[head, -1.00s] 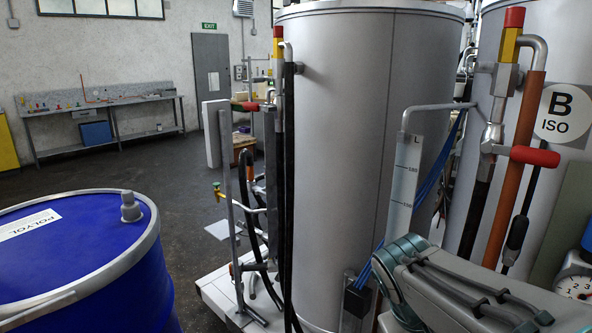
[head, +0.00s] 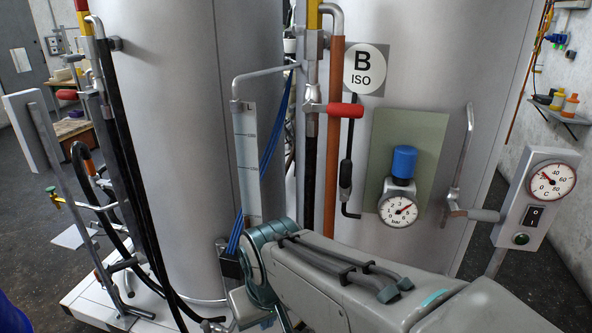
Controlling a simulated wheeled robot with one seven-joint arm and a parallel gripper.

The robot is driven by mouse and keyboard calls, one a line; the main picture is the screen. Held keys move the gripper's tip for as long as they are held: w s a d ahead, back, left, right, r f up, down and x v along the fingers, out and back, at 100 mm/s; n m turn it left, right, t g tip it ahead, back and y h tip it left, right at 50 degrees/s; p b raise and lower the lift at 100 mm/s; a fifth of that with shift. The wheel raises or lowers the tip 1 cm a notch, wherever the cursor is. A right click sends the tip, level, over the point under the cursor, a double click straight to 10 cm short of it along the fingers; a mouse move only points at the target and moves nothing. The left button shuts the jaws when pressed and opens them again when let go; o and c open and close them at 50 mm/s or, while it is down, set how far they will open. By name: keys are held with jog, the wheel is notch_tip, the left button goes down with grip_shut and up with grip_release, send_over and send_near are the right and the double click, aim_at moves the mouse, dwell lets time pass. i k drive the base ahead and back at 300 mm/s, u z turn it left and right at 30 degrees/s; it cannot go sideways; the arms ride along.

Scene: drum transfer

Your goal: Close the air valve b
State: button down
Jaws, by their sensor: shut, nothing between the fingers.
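Tank B (head: 400,60) carries a "B ISO" label (head: 366,70). A valve with a red lever grip (head: 345,110) sits on the pipes left of that label, its grip pointing right, level. A pressure regulator with a blue knob (head: 403,163) and a bar gauge (head: 398,209) is mounted on a green plate lower on the tank. No part is marked as air valve b, so I cannot tell which it is. My arm crosses the bottom of the head view and bends downward; my gripper is out of the picture.
A second grey tank (head: 190,130) stands left, with black hoses, a red-grip valve (head: 67,95) and a small yellow-green valve (head: 54,197). A box with a temperature dial (head: 551,182) and switch stands right. A grey-handled lever (head: 472,213) is beside it. Dark floor is open at far right.

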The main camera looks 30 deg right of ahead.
aim_at(346, 165)
jog(key=z, duration=0.7)
jog(key=k, duration=0.2)
jog(key=z, duration=0.75)
jog(key=i, duration=0.35)
